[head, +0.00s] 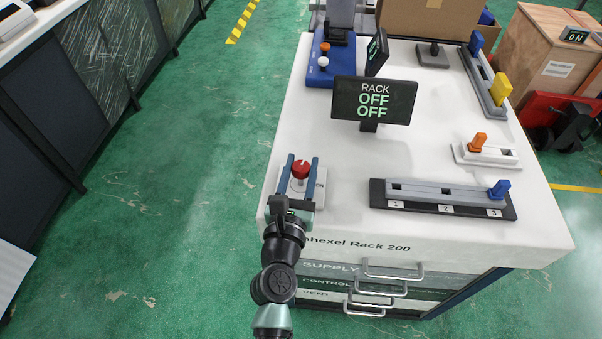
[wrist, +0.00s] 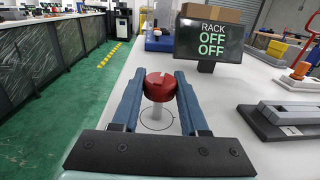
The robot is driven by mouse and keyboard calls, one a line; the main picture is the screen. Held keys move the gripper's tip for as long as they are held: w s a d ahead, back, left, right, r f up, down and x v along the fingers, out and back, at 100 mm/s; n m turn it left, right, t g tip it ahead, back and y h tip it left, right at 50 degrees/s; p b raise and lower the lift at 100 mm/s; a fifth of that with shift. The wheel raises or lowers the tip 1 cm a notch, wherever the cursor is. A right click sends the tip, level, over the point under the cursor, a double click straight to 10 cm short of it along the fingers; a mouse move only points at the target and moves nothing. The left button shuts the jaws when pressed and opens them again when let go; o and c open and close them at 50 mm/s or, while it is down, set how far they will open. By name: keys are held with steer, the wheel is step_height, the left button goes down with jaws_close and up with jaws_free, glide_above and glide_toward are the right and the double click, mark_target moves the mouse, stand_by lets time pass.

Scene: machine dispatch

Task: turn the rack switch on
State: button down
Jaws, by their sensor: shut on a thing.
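A red round knob (head: 300,172) stands on a pale base plate (head: 320,182) at the near left corner of the white bench. It also shows in the wrist view (wrist: 160,88), with a notch in its top and a pale stem below. My gripper (head: 302,160) is shut on the red knob, one blue finger on each side. A dark display (head: 374,101) behind it reads RACK, OFF, OFF; it is also in the wrist view (wrist: 210,38). Lettering on the base plate is partly hidden by my fingers.
A slider with a blue handle (head: 499,189) and marks 1, 2, 3 lies to the right. An orange-handled switch (head: 479,141) is behind it. A blue unit (head: 322,66) stands at the back left. Drawers with handles (head: 394,273) face the front. Green floor is clear to the left.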

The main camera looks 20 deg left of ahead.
steer(key=m+h+b, duration=0.2)
steer(key=h+b, duration=0.1)
steer(key=shift+a+f, duration=0.1)
steer(key=shift+f, duration=0.2)
steer(key=m+h+b, duration=0.3)
steer(key=h, duration=0.2)
steer(key=shift+r, duration=0.15)
steer(key=m+g+h+b, duration=0.2)
steer(key=m+h+b, duration=0.2)
steer(key=h, duration=0.1)
steer(key=shift+h, duration=0.3)
steer(key=m+g+h+b, duration=0.1)
steer(key=b, duration=0.1)
steer(key=m+g+h+b, duration=0.1)
steer(key=b, duration=0.2)
steer(key=m+g+h+b, duration=0.1)
steer(key=g+h+b, duration=0.1)
steer(key=shift+f+m+b, duration=0.3)
steer(key=shift+m+b, duration=0.1)
steer(key=m+g+h+b, duration=0.1)
steer(key=g+b, duration=0.1)
steer(key=b, duration=0.1)
steer(key=shift+r+h, duration=0.15)
steer(key=shift+h, duration=0.15)
steer(key=shift+r+m+g+b, duration=0.1)
steer(key=shift+m+g+b, duration=0.25)
steer(key=shift+b, duration=0.3)
steer(key=shift+d+r+m+g+h, duration=0.1)
steer(key=shift+d+m+g+h, duration=0.1)
steer(key=shift+m+g+h, duration=0.1)
